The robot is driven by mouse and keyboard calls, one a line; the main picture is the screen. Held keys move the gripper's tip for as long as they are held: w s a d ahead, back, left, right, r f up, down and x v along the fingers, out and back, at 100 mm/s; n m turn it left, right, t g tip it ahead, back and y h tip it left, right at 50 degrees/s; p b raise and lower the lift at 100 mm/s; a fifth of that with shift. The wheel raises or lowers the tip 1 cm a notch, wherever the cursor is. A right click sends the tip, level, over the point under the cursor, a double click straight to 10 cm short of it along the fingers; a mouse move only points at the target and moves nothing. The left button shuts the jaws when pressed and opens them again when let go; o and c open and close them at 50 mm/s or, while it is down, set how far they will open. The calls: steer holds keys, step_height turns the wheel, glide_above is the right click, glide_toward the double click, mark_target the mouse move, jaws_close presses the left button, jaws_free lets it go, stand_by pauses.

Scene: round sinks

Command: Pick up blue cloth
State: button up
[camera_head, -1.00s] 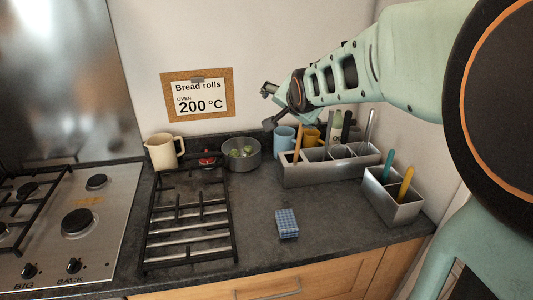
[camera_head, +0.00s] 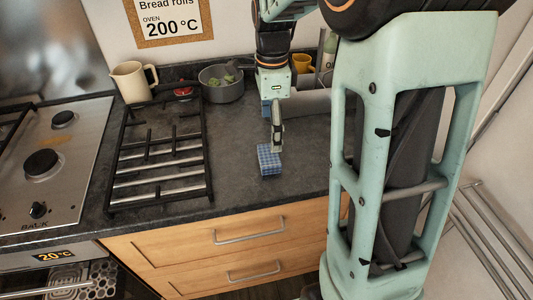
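The blue cloth (camera_head: 268,161) is a small folded block with a blue and white check. It lies on the dark worktop, right of the black pan grate and close to the front edge. My gripper (camera_head: 277,146) points down at the cloth's far right edge, overlapping it in the picture. I cannot tell whether it touches the cloth. The fingers show nearly edge-on, so their opening is not clear.
The black grate (camera_head: 160,160) lies left of the cloth. A cream jug (camera_head: 130,82) and a grey pot (camera_head: 220,91) stand at the back. A grey organiser (camera_head: 309,102) is partly hidden behind my arm. Bare worktop lies around the cloth.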

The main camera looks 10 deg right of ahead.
mark_target(270, 155)
step_height(270, 155, down, 8)
steer(key=shift+a+f, duration=0.1)
steer(key=shift+f, duration=0.15)
steer(key=c, duration=1.1)
steer(key=shift+o, duration=0.2)
steer(key=shift+r, duration=0.15)
